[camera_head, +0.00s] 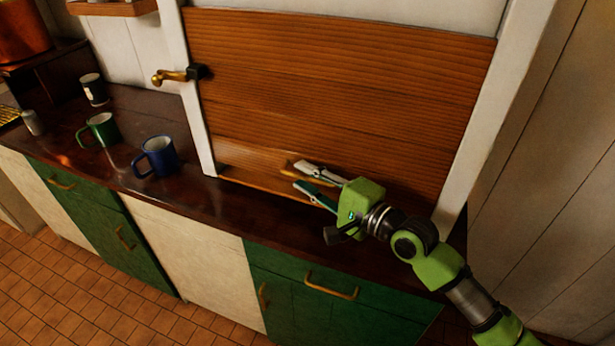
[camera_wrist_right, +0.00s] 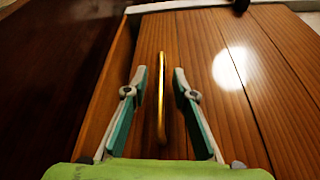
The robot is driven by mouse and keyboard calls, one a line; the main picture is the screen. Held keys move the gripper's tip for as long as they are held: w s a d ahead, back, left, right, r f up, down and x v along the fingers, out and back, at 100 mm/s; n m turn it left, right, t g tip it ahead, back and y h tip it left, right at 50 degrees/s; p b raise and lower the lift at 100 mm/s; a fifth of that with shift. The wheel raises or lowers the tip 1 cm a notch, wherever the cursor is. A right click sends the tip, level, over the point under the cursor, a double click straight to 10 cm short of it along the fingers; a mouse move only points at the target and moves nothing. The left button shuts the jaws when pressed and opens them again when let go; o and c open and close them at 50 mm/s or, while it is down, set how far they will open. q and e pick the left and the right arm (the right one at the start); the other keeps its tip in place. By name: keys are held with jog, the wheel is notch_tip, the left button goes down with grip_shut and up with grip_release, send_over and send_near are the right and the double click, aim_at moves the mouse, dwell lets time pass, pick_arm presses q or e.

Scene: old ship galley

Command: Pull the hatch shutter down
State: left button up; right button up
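The hatch shutter (camera_head: 340,85) is a reddish-brown wooden panel between white frame posts. In the right wrist view, my right gripper (camera_wrist_right: 158,78) is open, with one finger on each side of a brass handle (camera_wrist_right: 161,100). The fingers appear apart from the handle. The handle is mostly hidden in the head view. My left gripper is not in view.
A brass lever (camera_head: 172,76) with a black block sits on the left post. Green and cream cabinets are below.

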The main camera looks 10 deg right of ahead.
grip_shut()
notch_tip(320, 180, down, 5)
jog(key=b, duration=0.2)
jog(key=shift+b, duration=0.4)
jog(key=shift+s, duration=0.1)
grip_release()
jog(key=shift+r, duration=0.1)
